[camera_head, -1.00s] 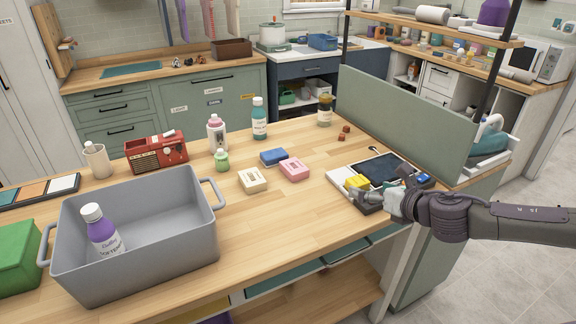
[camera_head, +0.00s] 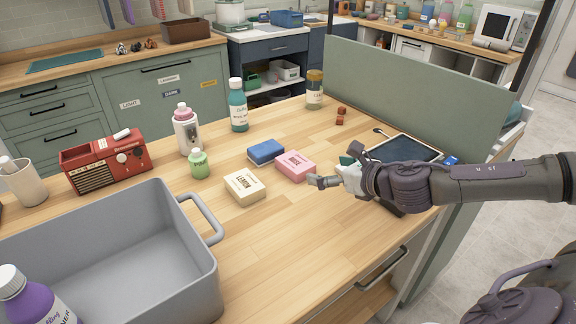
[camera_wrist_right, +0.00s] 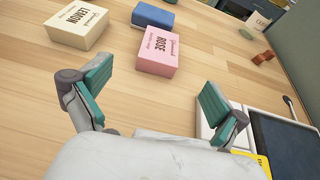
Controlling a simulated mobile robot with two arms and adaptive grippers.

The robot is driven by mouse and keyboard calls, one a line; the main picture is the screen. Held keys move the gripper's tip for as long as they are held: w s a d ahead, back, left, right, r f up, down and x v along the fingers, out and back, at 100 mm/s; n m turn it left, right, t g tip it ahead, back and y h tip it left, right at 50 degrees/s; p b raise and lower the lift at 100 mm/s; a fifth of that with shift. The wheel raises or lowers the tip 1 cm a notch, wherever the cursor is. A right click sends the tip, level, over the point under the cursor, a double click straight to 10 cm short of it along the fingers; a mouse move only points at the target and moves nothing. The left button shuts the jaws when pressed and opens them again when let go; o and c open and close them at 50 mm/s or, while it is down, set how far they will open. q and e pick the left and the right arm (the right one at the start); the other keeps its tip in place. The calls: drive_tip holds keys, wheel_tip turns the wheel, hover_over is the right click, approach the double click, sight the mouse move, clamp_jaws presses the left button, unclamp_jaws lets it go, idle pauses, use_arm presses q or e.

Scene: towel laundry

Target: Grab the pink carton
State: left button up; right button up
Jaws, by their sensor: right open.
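The pink carton (camera_head: 295,165), labelled ROSE, lies flat on the wooden table between a cream LEMON carton (camera_head: 244,186) and a blue carton (camera_head: 265,151). In the right wrist view the pink carton (camera_wrist_right: 157,52) is ahead of the fingers, apart from them. My right gripper (camera_head: 326,172) is just right of the pink carton in the head view. In the right wrist view the right gripper (camera_wrist_right: 155,95) has its teal-padded fingers spread wide with nothing between them. My left gripper is not in view.
A grey bin (camera_head: 206,262) holds a purple bottle (camera_head: 35,300) at left. A dark tablet (camera_head: 405,149) and green divider (camera_head: 410,95) are at right. The table's front middle is clear.

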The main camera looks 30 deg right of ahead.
sight(300, 164)
drive_tip(key=p+x, duration=0.1)
drive_tip(key=x, duration=0.1)
drive_tip(key=p+x, duration=0.1)
drive_tip(key=x, duration=0.1)
drive_tip(key=shift+r, duration=0.2)
drive_tip(key=x, duration=0.3)
drive_tip(key=shift+w+f+p, duration=0.25)
drive_tip(key=shift+p, duration=0.1)
drive_tip(key=shift+w+a+f, duration=0.1)
drive_tip(key=shift+w+f, duration=0.1)
drive_tip(key=shift+w, duration=0.2)
drive_tip(key=x, duration=0.4)
drive_tip(key=shift+w+f+p, duration=0.25)
drive_tip(key=shift+f+p, duration=0.05)
drive_tip(key=shift+p, duration=0.1)
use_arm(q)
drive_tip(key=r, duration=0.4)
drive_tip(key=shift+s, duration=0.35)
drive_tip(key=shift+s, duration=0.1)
use_arm(e)
drive_tip(key=shift+s, duration=0.1)
drive_tip(key=shift+c, duration=0.2)
drive_tip(key=shift+c, duration=1.2)
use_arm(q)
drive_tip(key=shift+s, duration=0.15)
use_arm(e)
drive_tip(key=c, duration=1)
